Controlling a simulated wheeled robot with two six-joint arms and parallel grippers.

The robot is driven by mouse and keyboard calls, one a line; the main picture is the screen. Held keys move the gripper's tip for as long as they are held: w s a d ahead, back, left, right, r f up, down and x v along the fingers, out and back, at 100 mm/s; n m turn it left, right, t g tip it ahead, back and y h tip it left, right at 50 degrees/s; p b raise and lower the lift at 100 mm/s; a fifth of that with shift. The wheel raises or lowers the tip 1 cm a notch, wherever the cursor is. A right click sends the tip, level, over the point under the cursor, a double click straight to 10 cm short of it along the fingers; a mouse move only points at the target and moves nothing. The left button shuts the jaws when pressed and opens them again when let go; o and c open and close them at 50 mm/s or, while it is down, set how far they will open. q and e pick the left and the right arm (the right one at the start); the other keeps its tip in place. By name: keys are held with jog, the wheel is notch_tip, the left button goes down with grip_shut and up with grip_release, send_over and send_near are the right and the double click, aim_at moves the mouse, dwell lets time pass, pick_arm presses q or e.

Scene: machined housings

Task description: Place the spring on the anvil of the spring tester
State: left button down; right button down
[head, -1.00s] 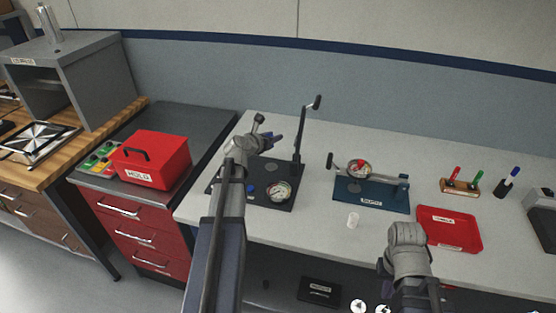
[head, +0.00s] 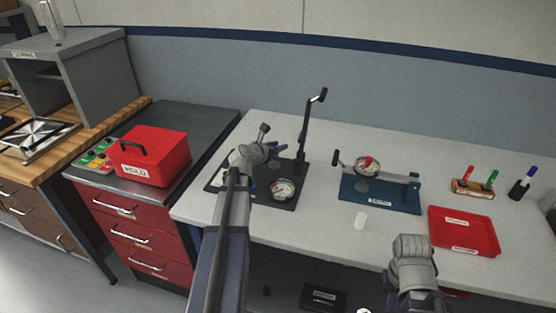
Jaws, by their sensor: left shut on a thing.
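The spring tester (head: 289,205) is a black base on the left of the light worktop, with a round dial and a tall post with a raised lever (head: 306,130). My left gripper (head: 277,146) is over the tester's back left part, beside the post. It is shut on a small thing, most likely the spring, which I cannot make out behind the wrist.
A blue tester (head: 385,196) with a dial stands right of the black one. A red tray (head: 468,250), a pen holder (head: 473,188) and a red box (head: 150,160) are around. Bare worktop lies between the testers.

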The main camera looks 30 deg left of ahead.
aim_at(278, 161)
pick_arm(q)
jog(key=shift+f+b, duration=1.8)
jog(key=shift+b, duration=0.05)
jog(key=shift+f, duration=0.25)
jog(key=c, duration=0.6)
grip_release()
jog(key=shift+r, duration=0.1)
jog(key=shift+o, duration=0.2)
jog(key=shift+r, duration=0.2)
jog(key=p+v, duration=0.4)
jog(key=v, duration=0.6)
jog(key=shift+s+r, duration=0.2)
jog(key=shift+p+v, duration=0.3)
jog(key=shift+v, duration=0.5)
jog(key=shift+f, duration=0.1)
